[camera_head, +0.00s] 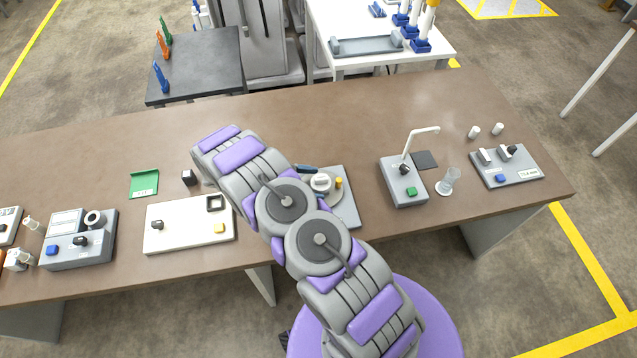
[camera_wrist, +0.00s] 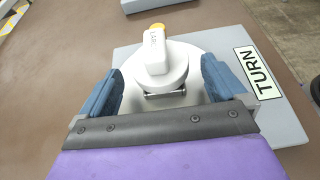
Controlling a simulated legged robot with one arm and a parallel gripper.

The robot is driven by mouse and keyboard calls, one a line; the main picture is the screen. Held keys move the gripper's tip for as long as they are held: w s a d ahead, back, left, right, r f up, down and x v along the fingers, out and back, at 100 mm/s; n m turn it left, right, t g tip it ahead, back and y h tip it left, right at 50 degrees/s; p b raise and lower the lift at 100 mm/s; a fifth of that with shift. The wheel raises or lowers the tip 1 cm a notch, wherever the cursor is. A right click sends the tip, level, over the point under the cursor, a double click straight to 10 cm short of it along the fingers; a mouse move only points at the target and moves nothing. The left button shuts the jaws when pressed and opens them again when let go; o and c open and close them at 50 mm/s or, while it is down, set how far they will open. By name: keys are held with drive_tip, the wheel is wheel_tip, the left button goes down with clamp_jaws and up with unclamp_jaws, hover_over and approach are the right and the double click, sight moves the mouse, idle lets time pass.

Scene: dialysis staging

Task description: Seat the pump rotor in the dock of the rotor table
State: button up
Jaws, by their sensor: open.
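A grey plate (camera_wrist: 268,118) labelled TURN carries a pale round disc (camera_wrist: 196,55), apparently the rotor table. On the disc sits a white round part with a raised bar handle (camera_wrist: 154,52), which may be the pump rotor; it also shows in the head view (camera_head: 320,182). A yellow peg (camera_head: 338,183) stands beside it. My gripper (camera_wrist: 163,78) is open, with one blue finger on each side of the white part and gaps visible. In the head view my arm hides most of the gripper and part of the plate (camera_head: 349,211). I cannot make out the dock.
A white panel (camera_head: 183,238), a small dark block (camera_head: 188,177) and a green card (camera_head: 144,183) lie to the left. A grey box with a bent spout (camera_head: 402,188) and a clear glass (camera_head: 448,182) stand to the right. The brown bench (camera_head: 110,150) is bare towards the back.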

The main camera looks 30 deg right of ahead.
drive_tip(key=v, duration=0.8)
drive_tip(key=shift+p, duration=0.4)
drive_tip(key=s+d+r+m+g+y, duration=0.1)
drive_tip(key=s+r+m+y, duration=0.4)
drive_tip(key=r, duration=0.7)
drive_tip(key=s+r+m+y, duration=0.25)
drive_tip(key=s+r, duration=0.55)
drive_tip(key=r, duration=0.4)
drive_tip(key=s+a+r+m+t+y, duration=0.1)
drive_tip(key=s+a+r+m, duration=0.1)
drive_tip(key=s, duration=0.5)
drive_tip(key=s+a+r+m+t+y, duration=0.1)
drive_tip(key=s+r+m+y, duration=0.1)
drive_tip(key=s, duration=0.6)
drive_tip(key=s+a+r+m+t+y, duration=0.1)
drive_tip(key=s+a+r+m+y, duration=0.1)
drive_tip(key=s, duration=0.5)
drive_tip(key=shift+a+r+m, duration=0.35)
drive_tip(key=shift+r+m, duration=0.2)
drive_tip(key=shift+r, duration=0.05)
drive_tip(key=shift+s+y, duration=0.1)
drive_tip(key=shift+y, duration=0.15)
wheel_tip(320, 180, down, 3)
drive_tip(key=b, duration=0.2)
drive_tip(key=shift+b, duration=0.4)
